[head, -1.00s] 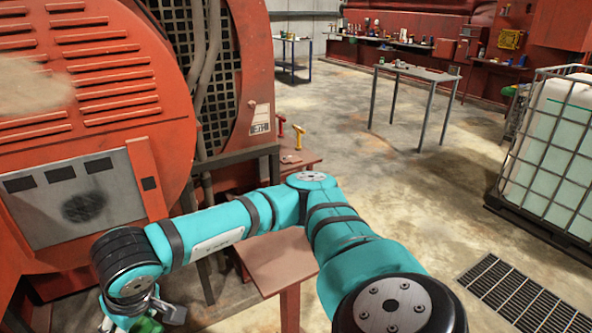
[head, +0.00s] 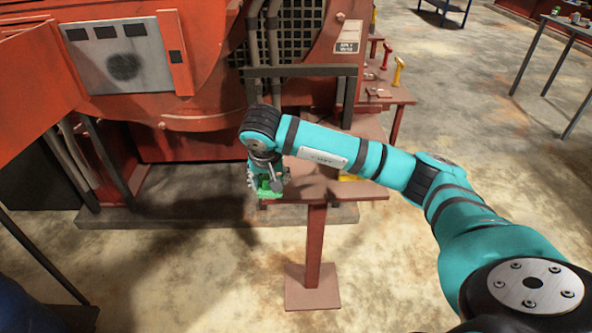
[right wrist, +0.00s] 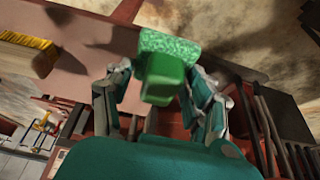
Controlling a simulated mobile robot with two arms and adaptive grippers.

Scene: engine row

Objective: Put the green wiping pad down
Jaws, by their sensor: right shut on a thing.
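The green wiping pad (head: 268,188) is in my right gripper (head: 266,177), at the left end of a small red-brown pedestal table (head: 350,190). In the right wrist view the pad's textured green face (right wrist: 170,43) and its darker green grip block (right wrist: 161,78) show between the two fingers (right wrist: 162,85), which are shut on the block. The tabletop (right wrist: 95,60) lies beside and behind the pad there. I cannot tell whether the pad touches the tabletop. My left gripper is not in view.
A yellow-bristled brush (right wrist: 28,52) lies on the tabletop, left in the right wrist view. A red engine housing (head: 200,80) stands behind the table. Another bench with red and yellow handles (head: 398,72) is farther back.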

